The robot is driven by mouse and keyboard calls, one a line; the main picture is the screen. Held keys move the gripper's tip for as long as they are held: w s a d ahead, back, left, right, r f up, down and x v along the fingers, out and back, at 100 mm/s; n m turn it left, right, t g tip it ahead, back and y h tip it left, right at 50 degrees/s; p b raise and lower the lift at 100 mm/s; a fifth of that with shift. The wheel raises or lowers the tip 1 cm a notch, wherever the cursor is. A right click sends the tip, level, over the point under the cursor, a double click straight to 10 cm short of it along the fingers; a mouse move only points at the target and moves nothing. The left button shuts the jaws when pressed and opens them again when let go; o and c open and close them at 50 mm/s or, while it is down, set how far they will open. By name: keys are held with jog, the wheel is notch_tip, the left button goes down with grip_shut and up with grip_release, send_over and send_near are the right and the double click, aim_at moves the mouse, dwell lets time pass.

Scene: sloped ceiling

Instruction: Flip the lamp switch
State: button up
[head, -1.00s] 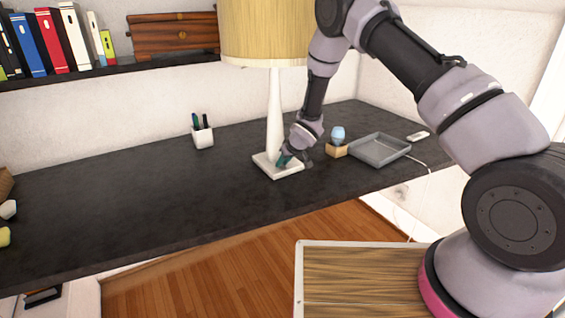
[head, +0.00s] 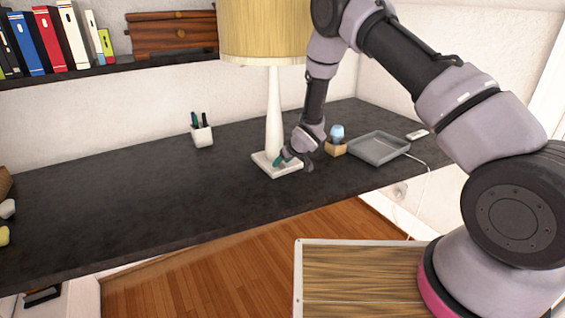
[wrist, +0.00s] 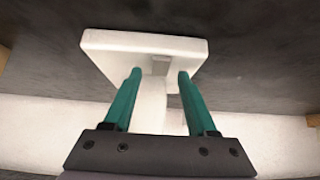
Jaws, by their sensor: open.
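The lamp has a pale yellow shade (head: 263,30), a white stem (head: 274,110) and a square white base (head: 268,167) on the dark desk. In the wrist view the base (wrist: 110,45) lies just beyond my fingertips. A small grey rectangle, which looks like the switch (wrist: 160,66), shows on the base between the fingers. My gripper (head: 283,161) is at the right side of the base, low over it. Its two teal fingers (wrist: 160,73) are apart with nothing held between them. I cannot tell whether a fingertip touches the base.
A wooden block with a light blue egg-shaped top (head: 337,143) stands close to the right of my gripper. A grey tray (head: 377,149) lies further right. A white pen cup (head: 202,136) stands to the left. The left half of the desk (head: 110,205) is largely clear.

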jog(key=v, duration=1)
jog(key=shift+s+r, duration=0.2)
jog(key=shift+s, duration=0.05)
jog(key=shift+d, duration=0.15)
